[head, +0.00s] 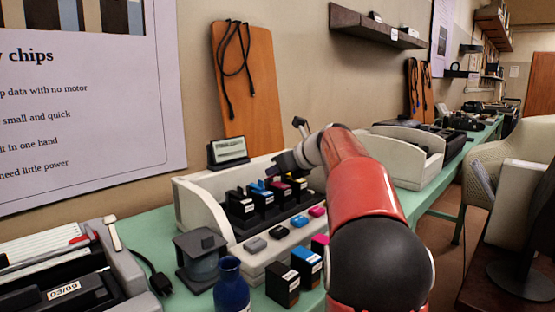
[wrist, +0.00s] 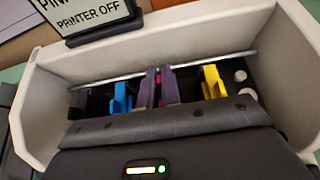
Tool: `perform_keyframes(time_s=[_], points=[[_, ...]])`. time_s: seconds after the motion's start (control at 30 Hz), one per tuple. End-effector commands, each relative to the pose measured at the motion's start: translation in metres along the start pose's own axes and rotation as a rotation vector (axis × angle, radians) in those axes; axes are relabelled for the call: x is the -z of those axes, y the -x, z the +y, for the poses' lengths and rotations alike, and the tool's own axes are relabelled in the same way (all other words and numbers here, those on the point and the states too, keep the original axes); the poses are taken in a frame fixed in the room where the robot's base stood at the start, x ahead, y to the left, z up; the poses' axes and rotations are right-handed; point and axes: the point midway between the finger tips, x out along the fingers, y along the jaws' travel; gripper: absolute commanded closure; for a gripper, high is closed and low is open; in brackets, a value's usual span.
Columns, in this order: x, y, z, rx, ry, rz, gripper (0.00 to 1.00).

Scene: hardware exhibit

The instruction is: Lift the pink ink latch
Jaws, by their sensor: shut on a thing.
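The pink ink latch (wrist: 159,88) stands upright in the cartridge row of the open printer (wrist: 275,50) in the wrist view, mostly hidden between my purple fingers. My gripper (wrist: 158,86) is shut on it from both sides. A blue latch (wrist: 122,97) stands to its left and a yellow latch (wrist: 213,82) to its right, both apart from my fingers. In the head view my gripper (head: 283,168) reaches down over the printer (head: 195,205). Black cartridges (head: 262,200) sit in a row there, with the pink one under my fingers.
A small sign reading "PRINTER OFF" (wrist: 92,14) stands behind the printer. Loose cartridges (head: 306,265), a blue jar (head: 230,285) and a grey-lidded container (head: 200,255) crowd the green table in front.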

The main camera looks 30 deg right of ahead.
Motion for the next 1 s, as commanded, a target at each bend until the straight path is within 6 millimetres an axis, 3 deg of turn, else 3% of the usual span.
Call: perform_keyframes(time_s=[0.4, 1.0], points=[[-0.0109, -0.0072, -0.0004, 0.001, 0.002, 0.293, 1.00], [-0.0143, -0.0096, 0.0000, 0.000, 0.000, 0.428, 1.00]])
